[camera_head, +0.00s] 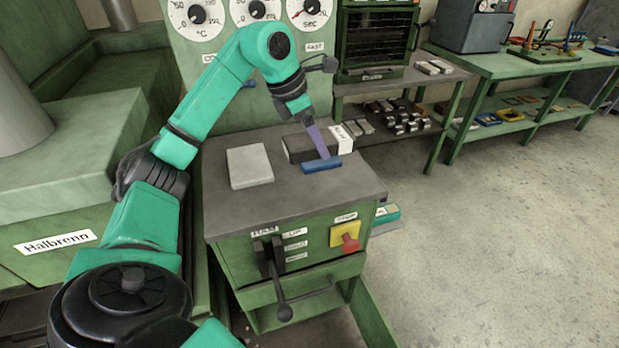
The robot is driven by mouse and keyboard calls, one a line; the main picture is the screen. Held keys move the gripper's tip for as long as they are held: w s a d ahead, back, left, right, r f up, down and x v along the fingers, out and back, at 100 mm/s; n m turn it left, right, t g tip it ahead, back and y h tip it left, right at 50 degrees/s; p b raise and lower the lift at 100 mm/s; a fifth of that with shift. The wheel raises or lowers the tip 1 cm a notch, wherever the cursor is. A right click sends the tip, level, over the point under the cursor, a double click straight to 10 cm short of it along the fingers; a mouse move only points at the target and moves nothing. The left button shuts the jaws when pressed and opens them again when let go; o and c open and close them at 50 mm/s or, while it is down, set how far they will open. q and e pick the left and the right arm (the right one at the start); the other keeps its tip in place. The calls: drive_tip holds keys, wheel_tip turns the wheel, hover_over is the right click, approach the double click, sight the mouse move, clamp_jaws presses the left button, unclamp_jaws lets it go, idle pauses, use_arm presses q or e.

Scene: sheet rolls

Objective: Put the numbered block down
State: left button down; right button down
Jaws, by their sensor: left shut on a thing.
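My left gripper (320,152) reaches down over the grey top of the green cabinet (290,205), its purple fingers shut on a blue block (322,166). The blue block is at or just above the cabinet top; I cannot tell whether it touches. No number can be read on it from here. Just behind it is a dark grey block (298,148), with a white label (341,139) at its right end, too small to read. My right gripper is out of view.
A light grey slab (249,166) lies left of the blue block. The cabinet front has a black lever (277,270) and a red knob (350,243). Gauges stand behind. The cabinet top's front part is clear. A shelf with metal pieces (405,118) stands at the right.

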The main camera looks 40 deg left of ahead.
sight(320, 188)
use_arm(q)
wheel_tip(320, 188, down, 12)
drive_tip(key=shift+w+f+b, duration=0.1)
drive_tip(key=shift+w+b, duration=0.05)
drive_tip(key=shift+b, duration=0.2)
unclamp_jaws()
